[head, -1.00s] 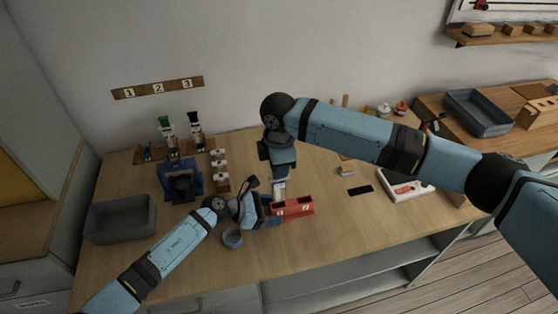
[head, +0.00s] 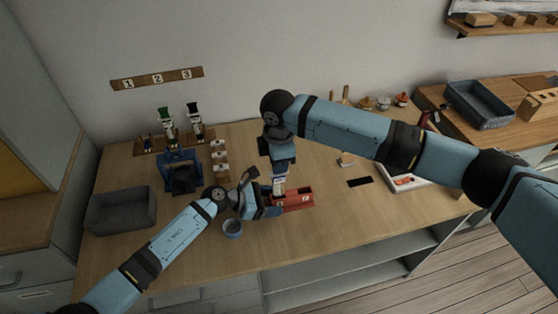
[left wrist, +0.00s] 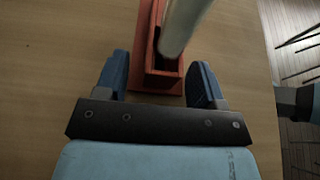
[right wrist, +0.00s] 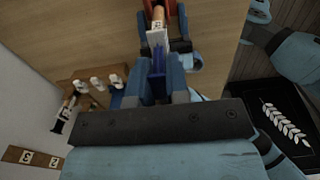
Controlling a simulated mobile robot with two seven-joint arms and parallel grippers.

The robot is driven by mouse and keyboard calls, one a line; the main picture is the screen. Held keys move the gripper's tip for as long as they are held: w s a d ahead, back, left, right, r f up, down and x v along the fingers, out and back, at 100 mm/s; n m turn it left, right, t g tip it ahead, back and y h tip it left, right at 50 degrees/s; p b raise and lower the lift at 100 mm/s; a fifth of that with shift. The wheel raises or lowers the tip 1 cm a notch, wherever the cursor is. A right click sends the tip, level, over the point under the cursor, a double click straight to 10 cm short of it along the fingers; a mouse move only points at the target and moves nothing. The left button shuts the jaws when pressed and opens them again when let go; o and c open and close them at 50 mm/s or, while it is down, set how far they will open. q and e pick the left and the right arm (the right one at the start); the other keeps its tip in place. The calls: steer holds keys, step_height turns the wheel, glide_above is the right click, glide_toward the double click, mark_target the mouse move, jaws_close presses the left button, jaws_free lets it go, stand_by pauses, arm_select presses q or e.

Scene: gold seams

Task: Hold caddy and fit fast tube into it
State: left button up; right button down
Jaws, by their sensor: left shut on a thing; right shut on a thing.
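The red caddy (head: 300,197) is on or just above the table; contact is not clear. My left gripper (head: 266,208) is shut on its near end, and its fingers (left wrist: 160,78) show on both sides of it in the left wrist view. My right gripper (head: 280,172) is above the caddy's left end, shut on the tube (head: 279,187). In the right wrist view the tube (right wrist: 157,38) has a blue end in the fingers, a white label and an orange part. Its pale lower end (left wrist: 178,30) is over the caddy's opening; I cannot tell whether it is inside.
A grey bin (head: 122,211), a blue stand (head: 180,174) and a rack with tubes (head: 150,146) are at the left. A white tray (head: 405,181) is at the right. The table's front strip is clear.

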steer(key=shift+f, duration=2)
stand_by(2.2)
steer(key=c, duration=1)
jaws_free()
steer(key=shift+c, duration=0.2)
steer(key=shift+r, duration=0.1)
steer(key=shift+r, duration=6.4)
